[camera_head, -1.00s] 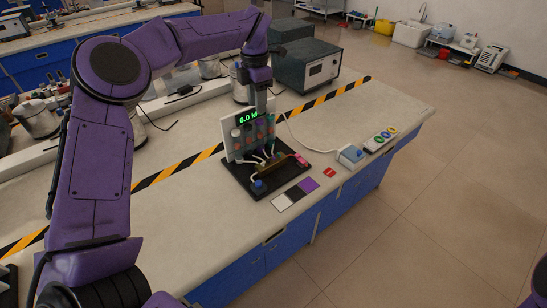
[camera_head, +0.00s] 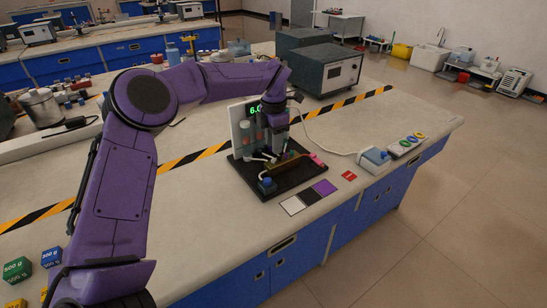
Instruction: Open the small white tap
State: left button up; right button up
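A small rig stands on the bench: an upright white panel (camera_head: 237,112) with a green "6.0" readout, partly hidden, on a black base (camera_head: 287,184). The base carries a brass-brown bar (camera_head: 285,165), a blue knob (camera_head: 267,183), a pink part (camera_head: 317,159) and white tubes. I cannot clearly pick out the small white tap; it is too small or hidden behind my gripper. My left gripper (camera_head: 278,138) points down in front of the panel's right side, above the parts on the base. Its fingers are too small and dark to judge. My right gripper is out of view.
White, black and purple squares (camera_head: 324,187) and a red card (camera_head: 349,176) lie before the base. A white-and-blue box (camera_head: 375,159) and a strip with coloured rings (camera_head: 407,144) stand to the right. A grey-green instrument (camera_head: 326,73) stands behind.

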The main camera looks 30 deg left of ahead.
aim_at(274, 159)
pick_arm(q)
notch_tip(274, 159, down, 5)
jog(key=shift+f, duration=0.15)
grip_shut()
jog(key=shift+n, duration=0.8)
grip_release()
jog(key=shift+r, duration=0.2)
notch_tip(274, 159, up, 10)
jog(key=shift+r, duration=0.15)
